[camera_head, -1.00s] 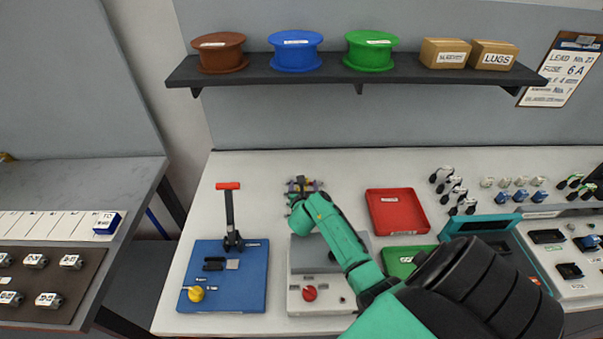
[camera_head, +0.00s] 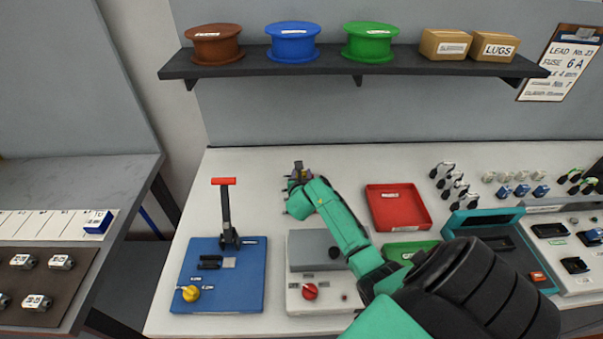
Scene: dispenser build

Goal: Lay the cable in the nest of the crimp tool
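The crimp tool is a blue base plate (camera_head: 255,280) with an upright lever topped by a red handle (camera_head: 223,181). A small dark block (camera_head: 210,262) and a grey block beside it sit on the plate, likely the nest area, and nothing visible lies across them. My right gripper (camera_head: 299,171) is at the back of the white table, right of the lever and well away from the blue plate. Its fingers are small and partly hidden by the wrist, so I cannot tell whether it holds anything. I cannot make out the cable. My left gripper is not in view.
A grey-white unit with a red knob (camera_head: 310,291) stands right of the crimp tool, under my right forearm. A red tray (camera_head: 398,208) and a green tray (camera_head: 408,250) lie further right. A shelf with spools (camera_head: 292,43) hangs behind. The table behind the crimp tool is clear.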

